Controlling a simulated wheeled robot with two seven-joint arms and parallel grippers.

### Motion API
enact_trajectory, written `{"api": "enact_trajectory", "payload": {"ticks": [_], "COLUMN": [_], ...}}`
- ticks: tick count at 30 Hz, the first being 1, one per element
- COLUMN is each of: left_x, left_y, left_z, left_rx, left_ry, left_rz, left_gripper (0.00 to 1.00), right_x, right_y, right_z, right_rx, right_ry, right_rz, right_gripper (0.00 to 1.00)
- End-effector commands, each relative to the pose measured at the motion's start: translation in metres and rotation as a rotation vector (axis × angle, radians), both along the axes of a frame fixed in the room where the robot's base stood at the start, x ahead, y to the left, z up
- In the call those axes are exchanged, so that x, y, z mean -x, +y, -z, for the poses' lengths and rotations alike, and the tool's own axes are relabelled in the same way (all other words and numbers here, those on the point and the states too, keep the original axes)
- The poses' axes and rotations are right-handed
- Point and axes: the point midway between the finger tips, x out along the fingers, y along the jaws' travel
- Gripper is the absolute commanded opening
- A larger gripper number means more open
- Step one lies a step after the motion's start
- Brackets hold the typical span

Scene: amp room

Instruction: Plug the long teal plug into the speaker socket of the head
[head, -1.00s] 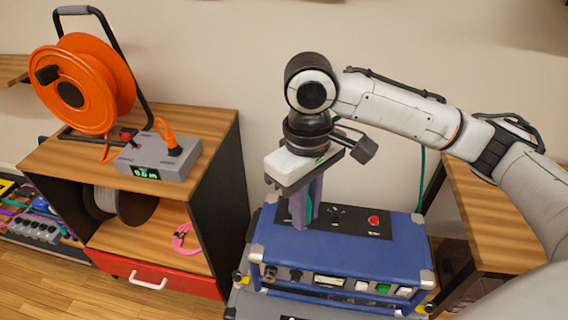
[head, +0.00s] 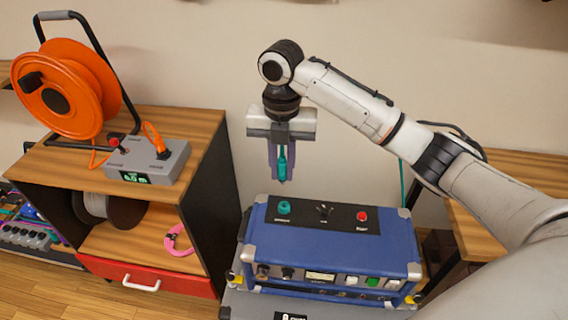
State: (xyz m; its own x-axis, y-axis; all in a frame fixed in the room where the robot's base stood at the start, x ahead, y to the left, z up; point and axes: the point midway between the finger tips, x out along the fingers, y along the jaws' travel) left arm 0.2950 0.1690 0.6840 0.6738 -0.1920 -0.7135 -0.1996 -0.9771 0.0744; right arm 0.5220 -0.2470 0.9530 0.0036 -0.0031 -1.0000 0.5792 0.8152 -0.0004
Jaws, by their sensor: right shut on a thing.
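My right gripper (head: 283,178) points down and is shut on the long teal plug (head: 283,160), which hangs upright between its fingers. The blue amp head (head: 335,238) is below and slightly right in the picture. On the left of its dark top panel sits a teal round socket (head: 284,208) with a label too small to read. The plug's tip appears above the socket and apart from it; the exact depth offset cannot be told. My left gripper is not in view.
The head also has a toggle switch (head: 323,209) and a red button (head: 362,216) on top. At left a wooden cabinet (head: 205,130) bears an orange cable reel (head: 85,75) and a grey box (head: 150,160). A wooden table (head: 500,190) stands right.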

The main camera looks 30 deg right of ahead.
Motion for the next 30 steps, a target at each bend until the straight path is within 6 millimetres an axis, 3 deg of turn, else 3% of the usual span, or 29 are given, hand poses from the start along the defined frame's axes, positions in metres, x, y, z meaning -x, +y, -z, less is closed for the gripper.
{"api": "enact_trajectory", "payload": {"ticks": [3,9,17,30], "left_x": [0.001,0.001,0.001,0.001], "left_y": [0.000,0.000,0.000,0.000], "left_z": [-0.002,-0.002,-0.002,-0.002], "left_rx": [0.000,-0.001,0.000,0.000], "left_ry": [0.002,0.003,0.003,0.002], "left_rz": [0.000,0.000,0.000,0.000], "left_gripper": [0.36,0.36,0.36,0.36], "right_x": [-0.005,-0.008,-0.009,-0.008], "right_y": [-0.005,-0.009,-0.009,-0.009], "right_z": [0.004,0.009,0.023,0.067], "right_rx": [-0.002,-0.003,-0.004,-0.004], "right_ry": [0.003,0.005,0.006,0.006], "right_rz": [-0.183,-0.345,-0.366,-0.365], "right_gripper": [0.00,0.00,0.00,0.00]}}
